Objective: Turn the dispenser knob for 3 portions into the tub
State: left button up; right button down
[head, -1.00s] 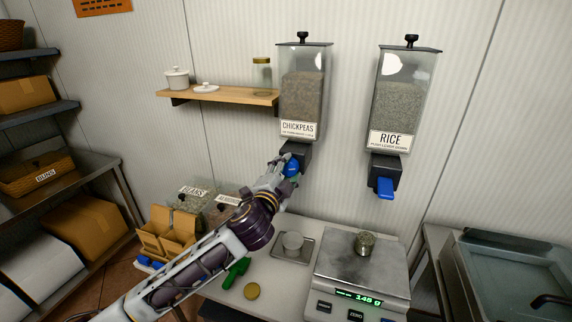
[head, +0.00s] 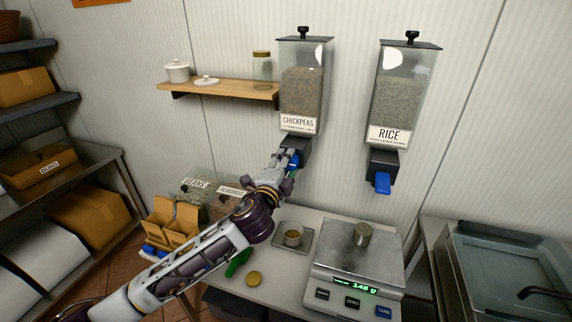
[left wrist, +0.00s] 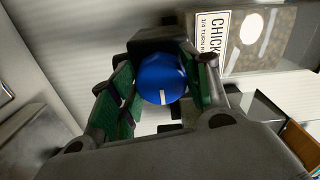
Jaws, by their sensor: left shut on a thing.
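The chickpeas dispenser (head: 301,88) hangs on the wall, its clear hopper filled with grain-like contents. Its blue knob (left wrist: 162,79) sits between the green-padded fingers of my left gripper (left wrist: 154,88), which is shut on it. The white mark on the knob points downward in the left wrist view. In the head view my left gripper (head: 287,163) largely covers the knob. My right gripper is not in view.
The rice dispenser (head: 401,95) with a blue lever hangs to the right.

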pick_arm(q)
jog(key=o, duration=1)
jog(key=shift+v, duration=6)
